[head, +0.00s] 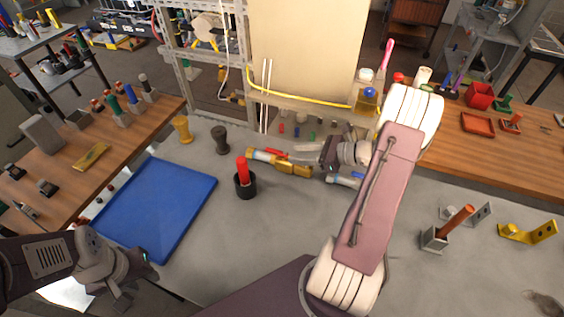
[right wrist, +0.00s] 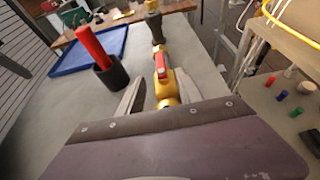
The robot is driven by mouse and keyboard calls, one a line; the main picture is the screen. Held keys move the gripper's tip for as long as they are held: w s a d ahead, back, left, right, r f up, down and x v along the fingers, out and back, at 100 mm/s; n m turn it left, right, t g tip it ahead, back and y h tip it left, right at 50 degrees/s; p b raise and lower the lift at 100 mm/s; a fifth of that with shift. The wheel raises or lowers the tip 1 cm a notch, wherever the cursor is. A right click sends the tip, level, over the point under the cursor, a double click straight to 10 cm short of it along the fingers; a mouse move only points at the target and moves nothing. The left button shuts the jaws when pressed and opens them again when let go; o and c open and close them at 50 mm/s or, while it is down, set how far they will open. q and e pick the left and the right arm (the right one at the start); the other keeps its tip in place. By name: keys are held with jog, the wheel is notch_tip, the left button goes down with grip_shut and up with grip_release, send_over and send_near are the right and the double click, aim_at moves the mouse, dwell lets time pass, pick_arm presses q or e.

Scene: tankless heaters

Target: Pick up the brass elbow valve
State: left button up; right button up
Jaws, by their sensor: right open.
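The brass elbow valve (head: 285,165) lies on the grey bench near the middle of the head view, a yellow-gold body with a red handle. My right gripper (head: 322,157) is just to its right, at the valve's near end. In the right wrist view, the valve (right wrist: 166,88) lies between the two open fingers of my right gripper (right wrist: 163,92), with a gap on each side; its near end is hidden by the gripper body. My left gripper (head: 136,283) is at the lower left, away from the valve; its jaw opening is unclear.
A black cup (head: 245,187) with a red rod stands left of the valve. A blue tray (head: 150,215) lies further left. A dark grey fitting (head: 220,140) and a yellow one (head: 182,130) stand behind. A metal frame with a yellow hose (head: 300,98) borders the bench's back.

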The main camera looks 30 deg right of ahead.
aim_at(283, 153)
jog(key=x, duration=0.4)
jog(key=shift+w, duration=0.3)
jog(key=shift+s+d, duration=0.1)
grip_shut()
jog(key=shift+r, duration=0.1)
dwell(0.8)
